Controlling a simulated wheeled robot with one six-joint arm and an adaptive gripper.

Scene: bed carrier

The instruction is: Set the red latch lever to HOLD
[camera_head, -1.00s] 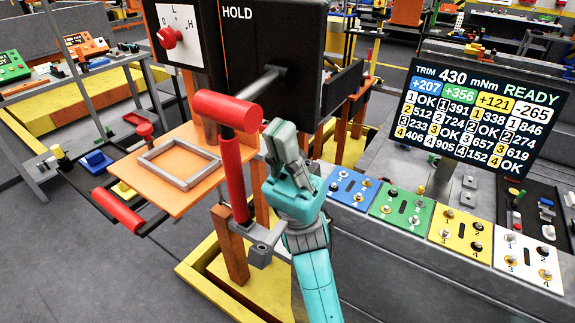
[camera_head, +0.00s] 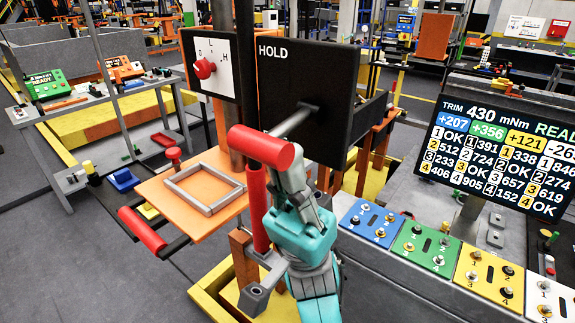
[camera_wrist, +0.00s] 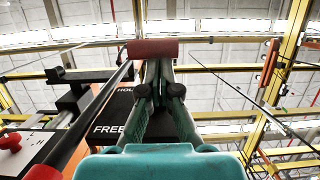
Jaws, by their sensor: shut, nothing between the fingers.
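The red latch lever's cylindrical grip (camera_head: 262,148) lies across the middle of the head view, with a grey rod running back to the black panel (camera_head: 310,90) marked HOLD. A red upright bar (camera_head: 256,205) stands below the grip. My gripper (camera_head: 287,165) is shut and empty, its fingers just right of and below the grip; contact cannot be told. In the wrist view the red grip (camera_wrist: 153,49) shows beyond my fingertips (camera_wrist: 160,68). The words FREE and HOLD show on a dark surface there, partly hidden by my fingers.
A white dial (camera_head: 212,68) with a red knob (camera_head: 204,68) stands left of the panel. An orange board (camera_head: 175,205) with a grey square frame is at left. Coloured switch plates (camera_head: 425,247) and a number screen (camera_head: 500,150) are at right.

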